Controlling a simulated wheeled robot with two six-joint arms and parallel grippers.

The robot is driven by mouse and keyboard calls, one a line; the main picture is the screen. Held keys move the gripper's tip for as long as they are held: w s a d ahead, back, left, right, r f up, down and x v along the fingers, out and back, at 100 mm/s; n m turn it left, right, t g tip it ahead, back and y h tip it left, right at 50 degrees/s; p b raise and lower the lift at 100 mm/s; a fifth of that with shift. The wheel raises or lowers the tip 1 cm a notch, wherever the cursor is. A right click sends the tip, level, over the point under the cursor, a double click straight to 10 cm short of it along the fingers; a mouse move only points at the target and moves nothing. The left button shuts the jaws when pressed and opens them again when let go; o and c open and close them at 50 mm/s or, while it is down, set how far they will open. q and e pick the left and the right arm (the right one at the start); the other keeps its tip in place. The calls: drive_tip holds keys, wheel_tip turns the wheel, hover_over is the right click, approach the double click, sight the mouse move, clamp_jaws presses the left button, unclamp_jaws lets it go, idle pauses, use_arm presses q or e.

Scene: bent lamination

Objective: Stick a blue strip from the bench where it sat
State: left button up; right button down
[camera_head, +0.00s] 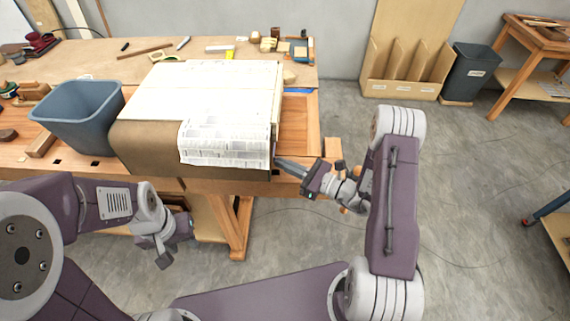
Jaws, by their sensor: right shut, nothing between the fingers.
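A bent form (145,140) with a brown curved front lies on the wooden bench (60,60), with printed white sheets (205,95) over its top and partly down its front. A thin blue strip (300,91) shows on the bench just right of the form's back part. A small dark blue sliver shows at the form's right front edge, too small to identify. My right gripper (279,162) is shut and empty, its tips pointing left close beside that edge; contact cannot be told. My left gripper (165,255) hangs low in front of the bench, its fingers mostly unclear.
A blue-grey bin (80,115) stands on the bench left of the form. Small tools and wood blocks lie along the back of the bench. A wooden rack (405,75) and a dark bin (470,72) stand behind on the floor. Floor right of the bench is open.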

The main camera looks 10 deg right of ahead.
drive_tip(key=shift+w+a, duration=0.1)
drive_tip(key=shift+a, duration=0.3)
idle(1.0)
drive_tip(key=c, duration=1.6)
unclamp_jaws()
drive_tip(key=shift+c, duration=0.2)
drive_tip(key=shift+d, duration=0.1)
drive_tip(key=shift+s+d, duration=0.3)
drive_tip(key=shift+d, duration=0.8)
drive_tip(key=shift+s+d, duration=0.35)
drive_tip(key=shift+d, duration=0.75)
drive_tip(key=shift+s+d, duration=0.3)
drive_tip(key=shift+d, duration=0.8)
drive_tip(key=shift+a, duration=0.1)
